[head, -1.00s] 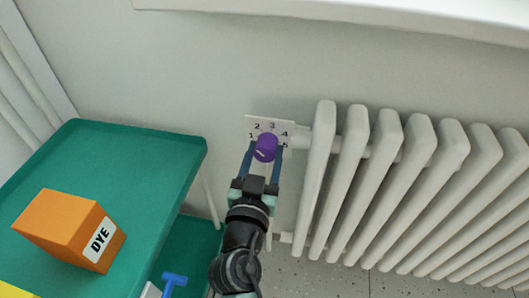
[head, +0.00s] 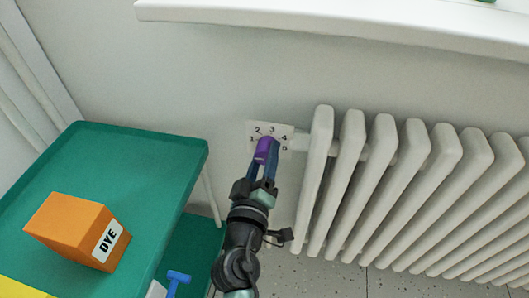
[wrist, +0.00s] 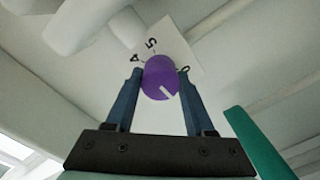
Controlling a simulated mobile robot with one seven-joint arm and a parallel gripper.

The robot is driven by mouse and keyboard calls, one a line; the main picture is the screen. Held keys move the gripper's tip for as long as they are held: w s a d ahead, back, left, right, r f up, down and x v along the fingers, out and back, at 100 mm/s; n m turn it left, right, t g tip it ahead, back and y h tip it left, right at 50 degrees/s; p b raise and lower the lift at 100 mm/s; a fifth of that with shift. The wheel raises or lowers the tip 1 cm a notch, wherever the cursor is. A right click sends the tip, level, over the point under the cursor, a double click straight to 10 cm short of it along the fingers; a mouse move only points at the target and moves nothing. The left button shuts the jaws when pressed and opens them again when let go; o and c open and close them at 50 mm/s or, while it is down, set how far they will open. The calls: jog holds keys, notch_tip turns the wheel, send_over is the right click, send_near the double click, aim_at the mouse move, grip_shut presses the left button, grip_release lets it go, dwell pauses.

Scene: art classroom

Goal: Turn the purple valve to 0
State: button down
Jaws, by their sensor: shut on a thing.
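The purple valve (head: 263,150) is a round knob on a white plate (head: 283,131) at the radiator's left end. In the head view the digits 1 to 5 show around it. My gripper (head: 268,158) is shut on the valve, a dark blue finger on each side. The wrist view shows the valve (wrist: 160,77) between the fingertips (wrist: 160,74). Its white mark points to the lower right. The digits 4, 5 and 0 show on the plate (wrist: 176,42); the 0 is right of the valve, above the mark's direction. The other digits are hidden there.
The white radiator (head: 350,165) stands close on the right. A green table (head: 140,150) on the left carries an orange DYE box (head: 70,228). A blue tool-like object (head: 177,279) is low beside it. A white sill (head: 330,25) runs above.

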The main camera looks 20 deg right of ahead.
jog(key=n+p, duration=0.2)
jog(key=n, duration=0.3)
jog(key=shift+r+n, duration=0.1)
jog(key=shift+n, duration=0.2)
jog(key=shift+n+p, duration=0.75)
jog(key=shift+n, duration=1.05)
jog(key=shift+c, duration=1.3)
grip_release()
jog(key=shift+a, duration=0.1)
jog(key=v, duration=1.3)
jog(key=shift+p, duration=0.4)
jog(key=shift+w, duration=0.1)
